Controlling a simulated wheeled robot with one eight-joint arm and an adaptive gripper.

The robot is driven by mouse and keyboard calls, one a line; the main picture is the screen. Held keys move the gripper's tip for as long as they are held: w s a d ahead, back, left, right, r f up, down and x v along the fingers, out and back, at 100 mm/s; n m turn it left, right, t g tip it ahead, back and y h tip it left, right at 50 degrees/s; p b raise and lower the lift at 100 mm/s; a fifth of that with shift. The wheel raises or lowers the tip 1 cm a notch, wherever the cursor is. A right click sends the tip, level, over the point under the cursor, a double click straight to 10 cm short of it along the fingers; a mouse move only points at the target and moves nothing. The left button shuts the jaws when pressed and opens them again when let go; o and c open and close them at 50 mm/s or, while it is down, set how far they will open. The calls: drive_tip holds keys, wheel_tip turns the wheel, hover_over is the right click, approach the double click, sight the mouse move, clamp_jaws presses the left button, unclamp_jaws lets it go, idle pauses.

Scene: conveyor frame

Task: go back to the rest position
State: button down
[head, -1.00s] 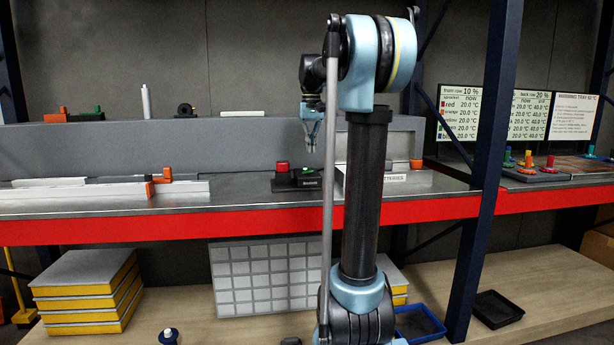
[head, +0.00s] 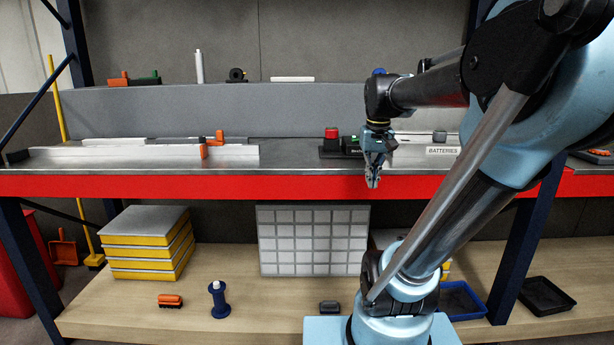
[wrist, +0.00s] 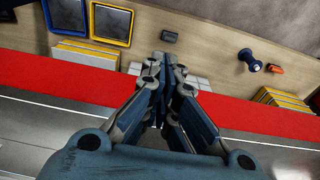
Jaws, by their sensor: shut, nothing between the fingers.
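My gripper (head: 372,184) hangs pointing down in front of the red front edge of the bench, left of my own arm links in the head view. Its fingers are together with nothing between them. In the wrist view my gripper (wrist: 160,62) points over the red edge toward the lower wooden shelf, and its fingertips cover part of the white grid panel (wrist: 200,83). My arm hides part of the bench's right side in the head view.
The red bench edge (head: 150,187) is close behind my gripper. A red-button box (head: 331,146) and a BATTERIES holder (head: 443,151) stand on the bench. Below are yellow-edged stacks (head: 148,245), a blue spool (head: 219,300), an orange block (head: 170,300) and a black tray (head: 546,296). A blue upright (head: 527,240) stands right.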

drive_tip(key=s+f, duration=1.3)
drive_tip(key=f, duration=0.4)
drive_tip(key=shift+t, duration=0.4)
drive_tip(key=shift+w, duration=0.1)
drive_tip(key=w+a+r+g+h, duration=0.2)
drive_tip(key=w+r, duration=3.5)
drive_tip(key=r, duration=0.3)
drive_tip(key=shift+a, duration=0.1)
drive_tip(key=f, duration=0.4)
drive_tip(key=d+f, duration=0.1)
drive_tip(key=f, duration=0.4)
drive_tip(key=d+f, duration=0.1)
drive_tip(key=f, duration=0.3)
drive_tip(key=shift+d+f, duration=0.2)
drive_tip(key=shift+f, duration=0.2)
